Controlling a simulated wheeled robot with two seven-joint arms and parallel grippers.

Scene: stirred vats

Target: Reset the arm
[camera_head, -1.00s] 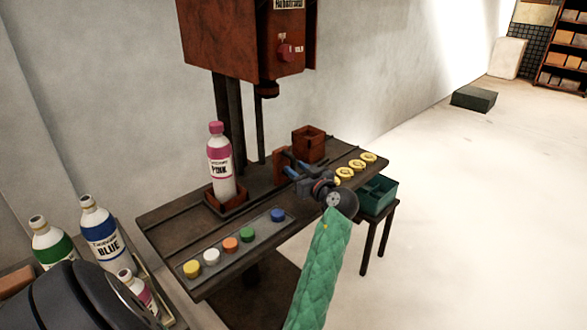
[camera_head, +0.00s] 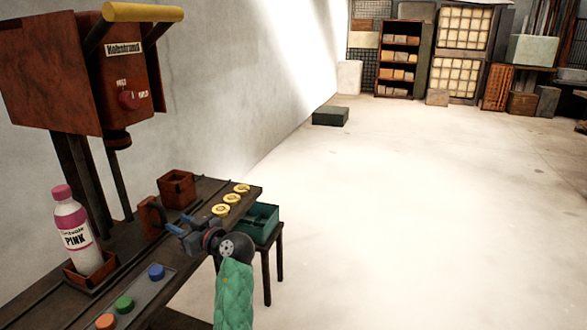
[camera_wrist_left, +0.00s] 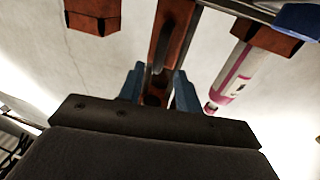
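My left gripper (camera_head: 172,225), on an arm with a green quilted sleeve, is low over the dark bench (camera_head: 150,268). Its two blue fingers are apart, beside an upright red-brown piece (camera_head: 150,216) on the bench. In the left wrist view, the fingers (camera_wrist_left: 157,92) show with the red-brown piece (camera_wrist_left: 172,35) between or just beyond them; I cannot tell whether they touch it. I see nothing clearly clamped. My right gripper is in neither view.
A pink-labelled bottle (camera_head: 75,232) stands in a red-brown holder. A square red-brown box (camera_head: 177,188), yellow rings (camera_head: 221,210) and coloured caps (camera_head: 124,305) are on the bench. A teal bin (camera_head: 264,222) is at its right end. A rusty machine (camera_head: 50,70) hangs above. Open floor lies right.

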